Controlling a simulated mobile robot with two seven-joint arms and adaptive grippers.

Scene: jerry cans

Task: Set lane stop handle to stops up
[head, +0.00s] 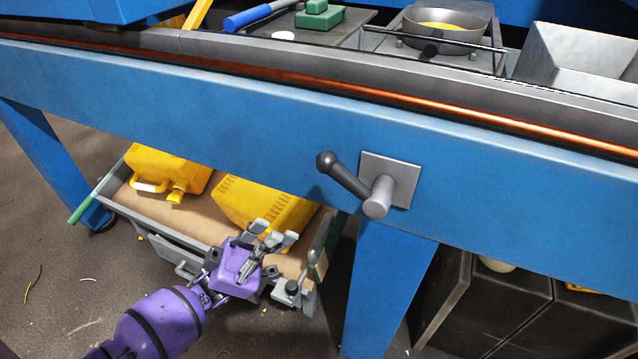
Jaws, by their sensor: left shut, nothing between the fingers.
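The lane stop handle (347,177) is a dark grey crank with a ball knob on the front of the blue bench beam. It turns on a light grey hub (380,196) over a square plate (402,178). Its arm points up and to the left from the hub. My left gripper (284,237), on a purple arm, is below and left of the handle, apart from it. Its fingers are shut and empty. My right gripper is not in view.
Below the beam stands a cart (140,218) with yellow jerry cans (172,168) on it, behind my left gripper. A blue leg (385,285) drops below the handle. Dark bins (500,310) stand at lower right. The beam front (230,140) left of the handle is clear.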

